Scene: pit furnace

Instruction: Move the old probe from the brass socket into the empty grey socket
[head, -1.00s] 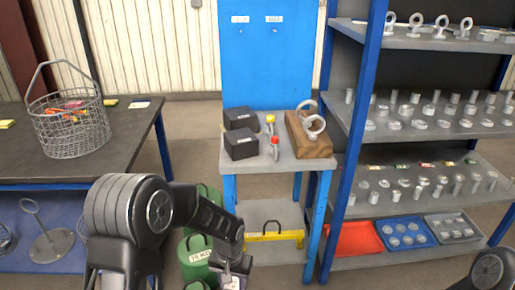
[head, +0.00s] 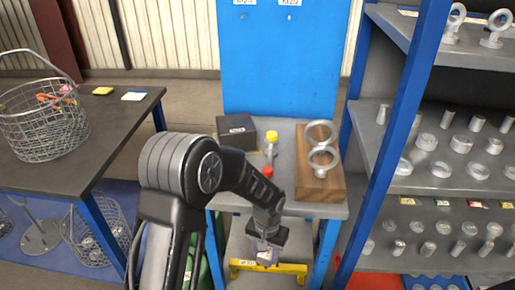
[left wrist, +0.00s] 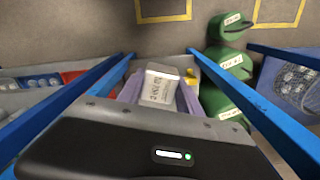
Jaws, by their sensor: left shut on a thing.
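My left gripper (head: 266,250) hangs in front of the blue stand, below its top. It is shut on a pale labelled piece (left wrist: 158,86), seen between the fingers in the left wrist view; its print is too small to read surely. I cannot tell whether this piece is the old probe. I cannot make out a brass or an empty grey socket. My right gripper is out of view.
The stand's top also holds a dark box (head: 236,130) and a wooden block (head: 330,190) with two metal rings. A yellow bar (head: 300,268) lies on the lower shelf. A wire basket (head: 45,130) is on the left table. Green cans (left wrist: 228,62) and blue posts flank the gripper.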

